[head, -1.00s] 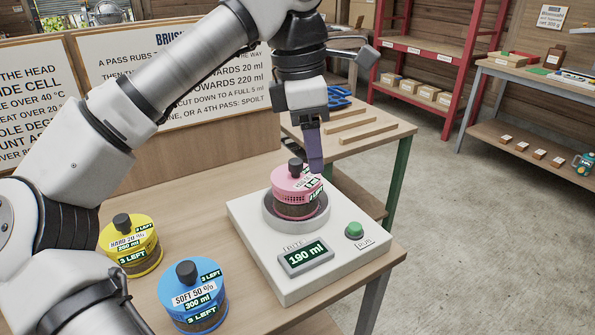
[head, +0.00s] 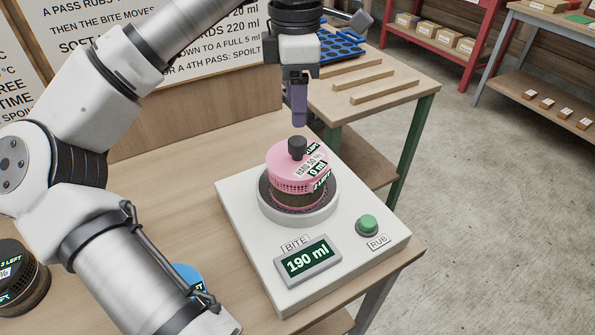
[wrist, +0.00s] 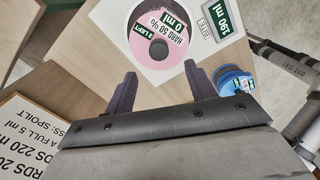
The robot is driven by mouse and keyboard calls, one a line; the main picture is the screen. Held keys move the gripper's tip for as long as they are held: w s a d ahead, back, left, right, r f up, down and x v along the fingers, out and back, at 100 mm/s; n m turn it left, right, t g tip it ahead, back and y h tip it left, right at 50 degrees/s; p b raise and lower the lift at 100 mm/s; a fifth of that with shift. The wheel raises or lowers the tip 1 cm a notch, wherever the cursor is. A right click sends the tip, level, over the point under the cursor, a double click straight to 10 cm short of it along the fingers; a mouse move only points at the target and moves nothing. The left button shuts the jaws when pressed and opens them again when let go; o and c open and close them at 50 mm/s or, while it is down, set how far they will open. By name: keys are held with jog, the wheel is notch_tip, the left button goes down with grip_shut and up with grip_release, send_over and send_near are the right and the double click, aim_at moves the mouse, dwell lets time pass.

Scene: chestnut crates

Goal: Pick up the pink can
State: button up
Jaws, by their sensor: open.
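The pink can (head: 286,182) has a dark knob on its lid and stands upright in the round seat of the white machine (head: 238,215). Its labels read HARD 50 %, 0 ml and 2 LEFT in the wrist view (wrist: 138,36). My gripper (head: 299,122) points down just above the can's knob, with a small gap between them in the head view. In the wrist view, the two purple fingers (wrist: 162,82) are apart with nothing between them, and the can lies beyond their tips. The head view shows the fingers edge-on, one hiding the other.
The machine carries a display reading 190 ml (head: 308,259) and a green RUB button (head: 368,224). A blue can (head: 188,273) is mostly hidden behind my arm. A dark can (head: 30,280) stands at the left edge. A side table (head: 395,100) with wooden strips stands behind.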

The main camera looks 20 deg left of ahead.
aim_at(297, 140)
notch_tip(297, 140, down, 9)
jog(key=shift+w+d+p, duration=0.1)
jog(key=shift+p, duration=0.35)
grip_shut()
dwell(0.3)
